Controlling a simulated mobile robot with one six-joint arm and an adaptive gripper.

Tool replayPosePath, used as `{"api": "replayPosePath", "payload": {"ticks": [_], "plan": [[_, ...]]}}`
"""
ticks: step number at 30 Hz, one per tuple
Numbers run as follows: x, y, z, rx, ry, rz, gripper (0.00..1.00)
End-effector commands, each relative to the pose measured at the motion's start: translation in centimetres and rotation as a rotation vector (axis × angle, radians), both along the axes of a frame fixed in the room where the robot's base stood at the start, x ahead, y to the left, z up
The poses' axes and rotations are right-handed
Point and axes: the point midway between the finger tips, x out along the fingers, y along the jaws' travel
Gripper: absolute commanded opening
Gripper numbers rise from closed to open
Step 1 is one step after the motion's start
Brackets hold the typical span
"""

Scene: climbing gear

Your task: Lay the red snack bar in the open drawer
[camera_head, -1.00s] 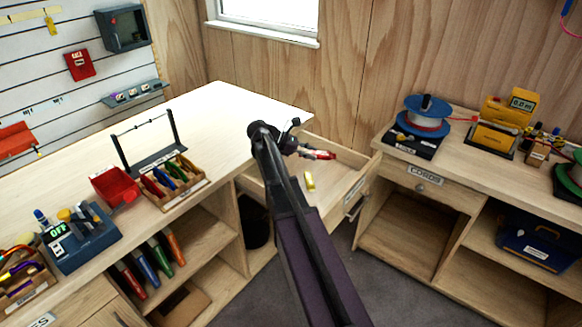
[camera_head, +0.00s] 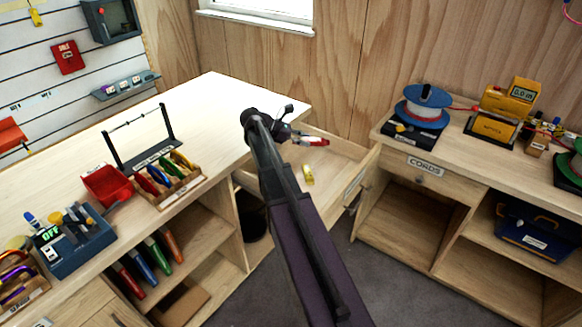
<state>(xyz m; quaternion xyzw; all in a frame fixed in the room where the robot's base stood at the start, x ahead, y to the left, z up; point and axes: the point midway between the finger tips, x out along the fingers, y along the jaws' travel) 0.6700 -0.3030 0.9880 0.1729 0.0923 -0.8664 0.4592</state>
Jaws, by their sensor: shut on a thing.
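My gripper (camera_head: 301,138) is at the far end of my dark arm, over the back part of the open drawer (camera_head: 345,152). It is shut on the red snack bar (camera_head: 316,141), a small red piece with a pale end that sticks out to the right. Much of the bar is hidden by the gripper. I cannot tell how high it is above the drawer floor. A small yellow item (camera_head: 308,175) lies in the drawer, nearer the front. My arm hides the drawer's left part.
The drawer stands out between the left bench (camera_head: 215,105) and the right bench with the CORDS label (camera_head: 425,166). A cable reel (camera_head: 422,108) and a yellow meter (camera_head: 495,125) stand on the right bench. A rack (camera_head: 150,160) stands left of my arm.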

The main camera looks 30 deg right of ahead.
Motion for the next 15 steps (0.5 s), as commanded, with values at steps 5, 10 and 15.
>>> {"api": "replayPosePath", "payload": {"ticks": [5,10,15], "plan": [[0.4,-1.6,-1.2,0.009,-0.002,0.062,0.00],[1.2,-4.5,-3.0,0.021,-0.005,0.183,0.00],[2.4,-7.7,-4.8,0.026,0.000,0.339,0.00]]}}
